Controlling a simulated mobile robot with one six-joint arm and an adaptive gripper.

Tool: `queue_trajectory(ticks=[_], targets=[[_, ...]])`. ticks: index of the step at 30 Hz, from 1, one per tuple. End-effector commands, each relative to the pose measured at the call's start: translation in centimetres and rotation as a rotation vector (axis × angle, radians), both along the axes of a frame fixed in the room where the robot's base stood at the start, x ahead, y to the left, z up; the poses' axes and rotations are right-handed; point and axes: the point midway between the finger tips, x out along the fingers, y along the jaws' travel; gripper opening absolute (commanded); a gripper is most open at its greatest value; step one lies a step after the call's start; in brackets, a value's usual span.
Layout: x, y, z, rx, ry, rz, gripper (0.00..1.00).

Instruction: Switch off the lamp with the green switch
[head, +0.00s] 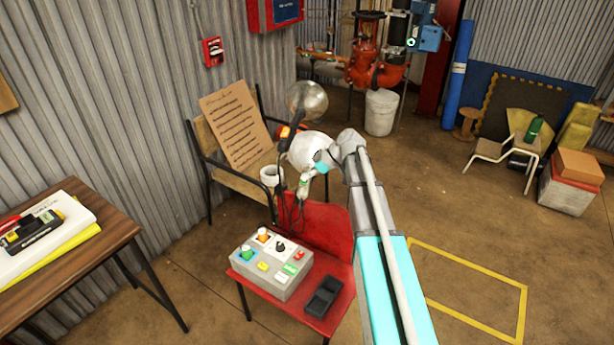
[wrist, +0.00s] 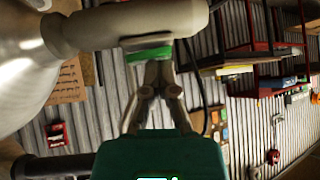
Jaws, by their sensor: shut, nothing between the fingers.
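The lamp shows in the head view as a round metallic shade (head: 307,97) on a thin dark arm, above the red chair. In the wrist view, a large pale lamp part (wrist: 25,65) fills the left edge, with a thick grey cylinder (wrist: 135,24) across the top. A green switch (wrist: 150,55) sits along the cylinder's edge. My gripper (wrist: 158,68) is shut and empty, its fingertips right at the green switch; I cannot tell whether they touch. In the head view my own wrist hides the fingertips. I cannot tell whether the lamp is lit.
A grey control box (head: 262,281) with coloured knobs and buttons and a black tray (head: 323,297) rest on the red chair (head: 335,225). A bench with a cardboard sign (head: 238,125) stands behind. A wooden table (head: 112,225) is at left.

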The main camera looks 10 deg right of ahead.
Motion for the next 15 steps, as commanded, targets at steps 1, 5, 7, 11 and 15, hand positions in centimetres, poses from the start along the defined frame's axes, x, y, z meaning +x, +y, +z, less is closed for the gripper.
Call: queue_trajectory(ticks=[1,5,7,11,15], targets=[[0.3,-0.2,-0.1,-0.006,0.000,-0.002,0.00],[0.8,-0.4,-0.1,-0.006,-0.001,-0.002,0.00],[1.0,-0.5,-0.1,-0.006,-0.001,-0.002,0.00],[1.4,-0.6,0.0,-0.006,-0.001,-0.002,0.00],[1.5,-0.6,0.0,-0.005,-0.001,-0.002,0.00]])
